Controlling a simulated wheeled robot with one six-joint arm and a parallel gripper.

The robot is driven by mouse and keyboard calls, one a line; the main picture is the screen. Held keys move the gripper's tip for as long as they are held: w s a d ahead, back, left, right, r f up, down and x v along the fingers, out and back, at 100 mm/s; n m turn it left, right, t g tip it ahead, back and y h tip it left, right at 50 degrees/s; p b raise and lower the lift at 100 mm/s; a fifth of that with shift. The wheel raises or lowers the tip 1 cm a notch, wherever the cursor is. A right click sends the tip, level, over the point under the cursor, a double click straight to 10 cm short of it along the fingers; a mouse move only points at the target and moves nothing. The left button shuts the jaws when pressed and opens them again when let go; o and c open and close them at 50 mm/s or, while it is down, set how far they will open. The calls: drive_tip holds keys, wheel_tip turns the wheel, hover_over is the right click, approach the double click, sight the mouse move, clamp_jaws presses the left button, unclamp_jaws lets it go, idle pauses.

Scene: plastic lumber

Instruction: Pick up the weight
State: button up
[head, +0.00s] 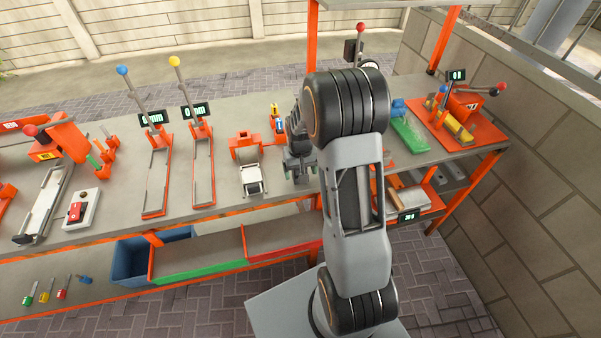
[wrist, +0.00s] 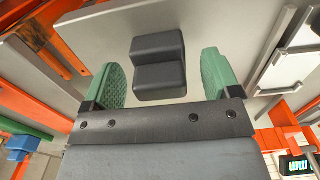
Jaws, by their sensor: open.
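A dark grey, stepped block, which looks like the weight (wrist: 158,65), sits on the grey bench top in the wrist view. It lies between the two green finger pads of my gripper (wrist: 164,78), with a clear gap on either side. My gripper is open and does not touch the block. In the head view my gripper (head: 300,172) points down over the bench near its front edge. I cannot make out the block there, as my arm and gripper hide that spot.
An orange fixture with a white tray (head: 253,180) stands just left of my gripper. Two upright levers with displays (head: 196,110) stand farther left. A green piece (head: 408,133) and an orange machine (head: 465,105) stand to the right. A blue bin (head: 130,260) is below.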

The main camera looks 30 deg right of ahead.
drive_tip(key=shift+f, duration=0.95)
drive_tip(key=shift+c, duration=0.5)
drive_tip(key=shift+r, duration=0.1)
drive_tip(key=c, duration=1.3)
